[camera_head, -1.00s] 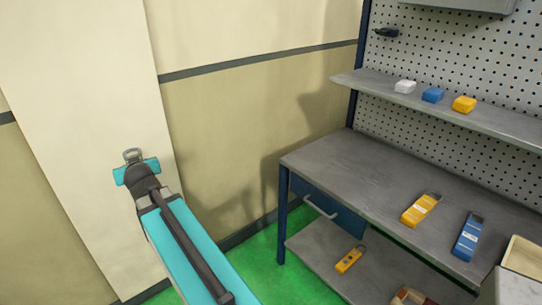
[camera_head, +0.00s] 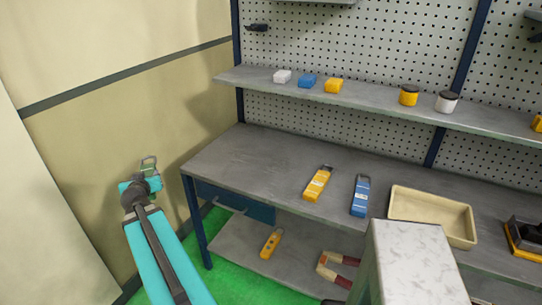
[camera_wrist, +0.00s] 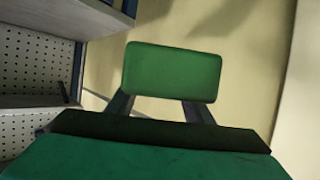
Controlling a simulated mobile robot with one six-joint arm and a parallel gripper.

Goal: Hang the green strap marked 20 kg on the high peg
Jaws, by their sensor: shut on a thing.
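My gripper (camera_head: 140,186) is at the left in the head view, in front of the beige wall and left of the bench. It is shut on the green strap, whose grey loop (camera_head: 148,163) sticks up above the jaws. In the wrist view a green block (camera_wrist: 172,70) shows against the wall, with dark bars running down from it; I cannot tell which parts belong to the strap. Its marking cannot be read. A black peg (camera_head: 257,27) sits high on the pegboard, up and right of my gripper and apart from the strap.
A shelf (camera_head: 440,115) below the peg holds small blocks and jars. The bench (camera_head: 240,155) carries a yellow strap (camera_head: 318,184), a blue strap (camera_head: 360,196) and a cream tray (camera_head: 400,203). Another yellow item (camera_head: 271,243) lies on the lower shelf.

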